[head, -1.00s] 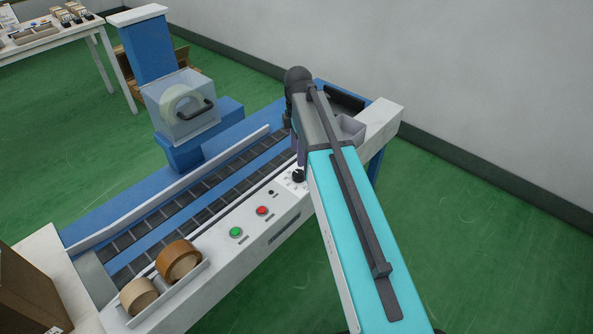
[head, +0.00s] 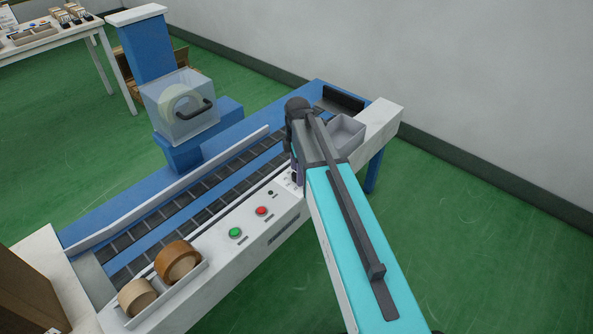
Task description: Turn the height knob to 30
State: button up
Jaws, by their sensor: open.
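The control panel (head: 250,222) runs along the near side of the blue conveyor machine. A pale dial plate (head: 287,181) with small dark marks shows near the panel's right end. The black height knob is hidden now behind my arm's end, so its pointer and setting cannot be read. My gripper (head: 297,177) is open and points down at the dial area. It is mostly hidden by my wrist and arm, and I cannot tell whether it touches the knob.
A green button (head: 236,232), a red button (head: 262,211) and a small black knob (head: 270,192) are left of the dial. Tape rolls (head: 178,262) sit in a tray at lower left. A grey bin (head: 346,134) stands right of my wrist. A clear-covered tape head (head: 180,108) stands across the conveyor.

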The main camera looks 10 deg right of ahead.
jog(key=shift+c, duration=0.3)
jog(key=c, duration=1)
jog(key=shift+r+m+p, duration=0.1)
jog(key=shift+m+p, duration=0.2)
jog(key=shift+p, duration=0.1)
